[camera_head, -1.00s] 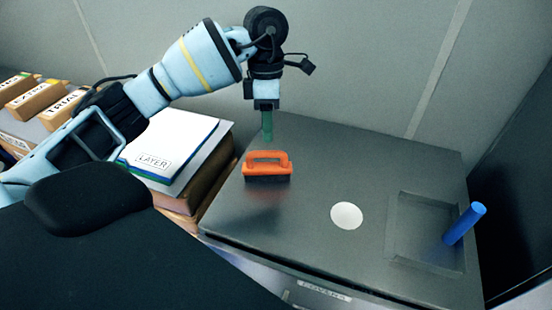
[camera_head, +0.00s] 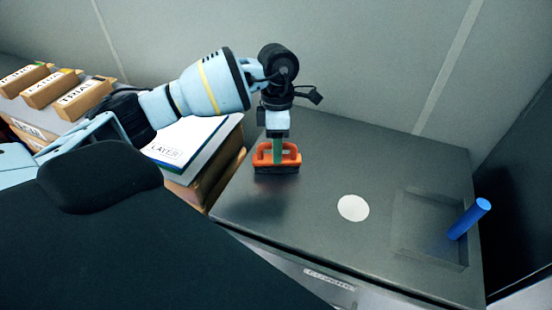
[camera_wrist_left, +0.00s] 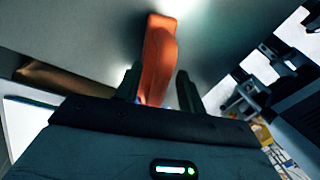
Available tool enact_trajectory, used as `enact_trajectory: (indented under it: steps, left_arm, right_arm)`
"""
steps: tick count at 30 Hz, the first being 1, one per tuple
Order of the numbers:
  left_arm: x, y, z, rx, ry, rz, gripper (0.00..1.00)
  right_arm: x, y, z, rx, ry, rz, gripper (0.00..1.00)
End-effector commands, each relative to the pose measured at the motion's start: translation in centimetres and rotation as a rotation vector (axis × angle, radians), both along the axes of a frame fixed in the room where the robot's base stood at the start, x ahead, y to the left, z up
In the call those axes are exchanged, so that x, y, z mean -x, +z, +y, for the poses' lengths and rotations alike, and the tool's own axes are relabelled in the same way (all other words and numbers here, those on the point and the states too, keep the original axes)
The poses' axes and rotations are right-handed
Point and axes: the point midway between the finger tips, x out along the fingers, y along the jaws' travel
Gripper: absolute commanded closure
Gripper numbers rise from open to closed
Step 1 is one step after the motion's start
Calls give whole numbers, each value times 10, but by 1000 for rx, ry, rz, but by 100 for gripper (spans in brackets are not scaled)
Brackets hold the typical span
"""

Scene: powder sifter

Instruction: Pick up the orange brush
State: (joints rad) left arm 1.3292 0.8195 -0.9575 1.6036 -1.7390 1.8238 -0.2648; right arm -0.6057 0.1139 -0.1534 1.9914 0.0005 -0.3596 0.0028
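The orange brush (camera_head: 290,160) with its loop handle and dark base stands on the dark grey table top (camera_head: 310,215), near its back left corner. My left gripper (camera_head: 277,158) points straight down at the brush handle. In the left wrist view the orange handle (camera_wrist_left: 157,60) lies between the two dark fingers of my left gripper (camera_wrist_left: 157,88). The fingers are apart, with a gap visible on the right side of the handle. The fingers hide part of the handle in the head view. My right gripper is not in view.
A white disc (camera_head: 353,208) lies on the table top. A blue cylinder (camera_head: 469,219) stands tilted at a square recess (camera_head: 425,256) on the right. Books or papers marked LAYER (camera_head: 190,140) and labelled boxes (camera_head: 83,98) are at the left.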

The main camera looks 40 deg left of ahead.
Motion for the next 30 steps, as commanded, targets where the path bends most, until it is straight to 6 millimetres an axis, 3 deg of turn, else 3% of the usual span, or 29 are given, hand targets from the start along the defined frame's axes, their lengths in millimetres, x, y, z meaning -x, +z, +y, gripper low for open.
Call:
enact_trajectory:
  steps: [7,17,30]
  left_arm:
    - [0,-2,0,0,-1,-1,60]
    - [0,-2,0,0,0,-1,100]
    - [0,4,0,0,-1,-1,100]
  right_arm:
    - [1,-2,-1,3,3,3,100]
    - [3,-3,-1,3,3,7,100]
    - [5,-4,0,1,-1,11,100]
